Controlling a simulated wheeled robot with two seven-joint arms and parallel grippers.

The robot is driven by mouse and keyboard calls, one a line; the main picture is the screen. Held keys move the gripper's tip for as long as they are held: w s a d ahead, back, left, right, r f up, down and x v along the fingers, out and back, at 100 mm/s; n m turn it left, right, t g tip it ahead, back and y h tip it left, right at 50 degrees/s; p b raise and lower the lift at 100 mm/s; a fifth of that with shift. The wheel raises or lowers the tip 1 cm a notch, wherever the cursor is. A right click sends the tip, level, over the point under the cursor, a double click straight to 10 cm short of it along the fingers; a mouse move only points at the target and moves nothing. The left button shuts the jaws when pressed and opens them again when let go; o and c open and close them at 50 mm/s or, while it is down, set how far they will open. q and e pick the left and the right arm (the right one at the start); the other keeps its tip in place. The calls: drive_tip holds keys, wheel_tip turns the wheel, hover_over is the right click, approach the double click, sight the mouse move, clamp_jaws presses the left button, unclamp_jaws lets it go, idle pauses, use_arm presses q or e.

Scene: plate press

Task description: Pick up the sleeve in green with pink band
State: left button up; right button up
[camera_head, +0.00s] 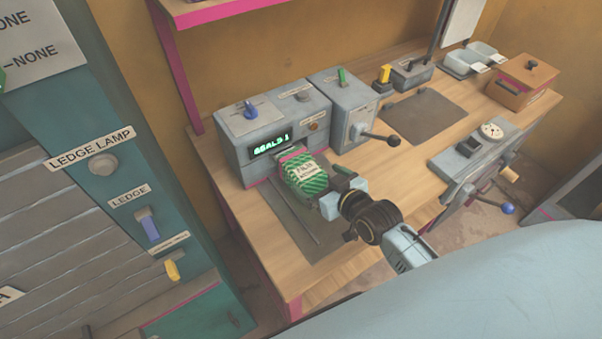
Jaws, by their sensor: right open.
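The green sleeve with a pink band (302,180) lies on the dark mat (284,215) in front of the grey machine with the lit display. It has a green pattern and a pale label, and its pink band is at the far end. My right gripper (329,186) is open at the near right end of the sleeve. I cannot tell whether its fingers touch the sleeve or reach around it. The gripper hides part of the near end. My left gripper is not in view.
The grey machine (232,150) stands behind the sleeve, and a box with a black lever (350,118) stands to its right. A second dark mat (425,112) lies bare further right. A teal panel with switches (120,170) fills the left side.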

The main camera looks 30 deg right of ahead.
sight(305, 170)
drive_tip(key=x, duration=0.6)
drive_tip(key=shift+w+a, duration=0.35)
drive_tip(key=shift+a, duration=0.05)
drive_tip(key=shift+c, duration=0.5)
drive_tip(key=shift+r, duration=0.1)
drive_tip(key=c, duration=1.2)
